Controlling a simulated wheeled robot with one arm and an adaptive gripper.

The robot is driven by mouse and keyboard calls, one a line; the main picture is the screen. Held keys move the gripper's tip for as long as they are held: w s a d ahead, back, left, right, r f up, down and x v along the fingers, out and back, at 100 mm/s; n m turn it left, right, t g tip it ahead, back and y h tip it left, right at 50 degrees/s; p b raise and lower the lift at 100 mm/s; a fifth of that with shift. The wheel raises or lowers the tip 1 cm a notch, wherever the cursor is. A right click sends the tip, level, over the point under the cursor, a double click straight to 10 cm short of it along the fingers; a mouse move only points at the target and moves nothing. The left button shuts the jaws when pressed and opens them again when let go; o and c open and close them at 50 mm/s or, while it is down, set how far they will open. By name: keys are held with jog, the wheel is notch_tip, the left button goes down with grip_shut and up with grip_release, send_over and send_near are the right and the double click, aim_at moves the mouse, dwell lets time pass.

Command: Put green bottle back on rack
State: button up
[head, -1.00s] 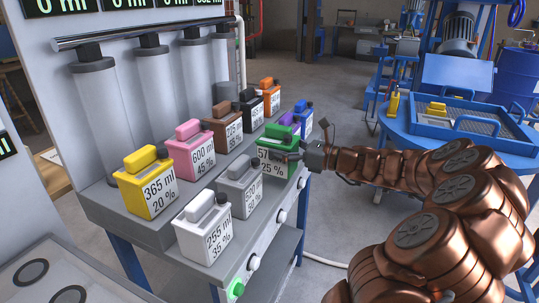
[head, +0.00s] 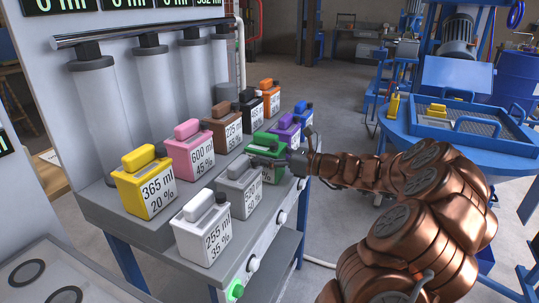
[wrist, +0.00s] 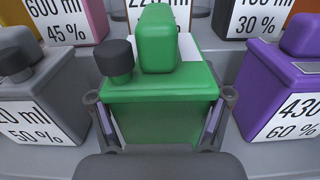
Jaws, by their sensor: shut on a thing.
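The green bottle (head: 264,142) is upright in the front row of the rack (head: 150,213), between the grey bottle (head: 238,188) and the purple bottle (head: 287,127). My gripper (head: 271,161) is shut on the green bottle's body and partly covers it in the head view. In the wrist view the fingers (wrist: 164,112) clasp both sides of the green bottle (wrist: 158,92), whose green cap block and dark knob face up.
The grey bottle (wrist: 40,92) and purple bottle (wrist: 284,95) stand close on either side in the wrist view. Yellow (head: 147,188), pink (head: 190,154) and brown (head: 222,129) bottles stand in the row behind. A white bottle (head: 203,232) is at the near end.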

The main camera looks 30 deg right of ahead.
jog(key=shift+f, duration=0.1)
jog(key=o, duration=1.2)
jog(key=p+v, duration=0.1)
jog(key=v, duration=1.1)
